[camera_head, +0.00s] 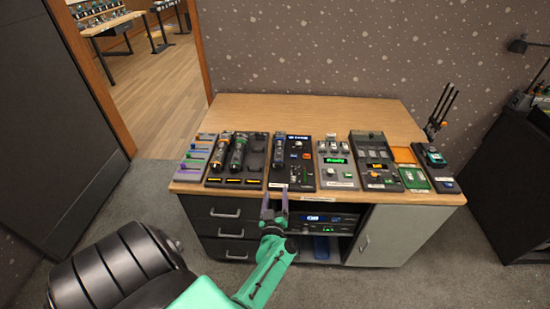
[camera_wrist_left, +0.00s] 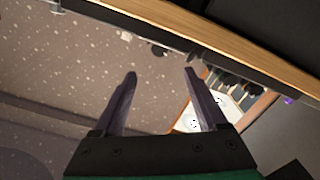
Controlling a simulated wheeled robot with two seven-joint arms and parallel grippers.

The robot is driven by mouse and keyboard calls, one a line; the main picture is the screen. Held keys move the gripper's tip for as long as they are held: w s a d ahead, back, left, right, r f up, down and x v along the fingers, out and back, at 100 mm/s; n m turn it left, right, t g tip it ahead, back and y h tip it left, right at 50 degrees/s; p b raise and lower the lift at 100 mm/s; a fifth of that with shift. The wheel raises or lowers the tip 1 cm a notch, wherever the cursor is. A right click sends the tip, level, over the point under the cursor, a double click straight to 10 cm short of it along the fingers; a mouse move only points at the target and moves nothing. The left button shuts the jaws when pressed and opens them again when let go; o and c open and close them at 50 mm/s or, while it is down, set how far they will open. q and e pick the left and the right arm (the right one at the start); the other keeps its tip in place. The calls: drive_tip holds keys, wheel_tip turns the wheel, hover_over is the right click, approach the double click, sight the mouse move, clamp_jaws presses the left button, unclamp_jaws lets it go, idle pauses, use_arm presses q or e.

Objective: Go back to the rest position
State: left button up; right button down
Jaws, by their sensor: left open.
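My left gripper (camera_head: 274,203) is in front of the wooden desk's front edge, near the middle, fingers pointing toward the desk. It is open and empty; its two separated fingers also show in the left wrist view (camera_wrist_left: 160,74). The fader panel (camera_head: 187,176), with coloured sliders, lies at the left end of the desk (camera_head: 300,105), away from the gripper. My right gripper is not in view.
Several control panels line the desk front, including one with a green display (camera_head: 336,161). Drawers (camera_head: 225,213) and a cabinet door (camera_head: 385,235) are below. A dark cabinet (camera_head: 510,180) stands right. Grey carpet lies in front.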

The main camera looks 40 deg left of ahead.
use_arm(q)
drive_tip(key=v, duration=0.3)
drive_tip(key=shift+d, duration=0.1)
idle(0.3)
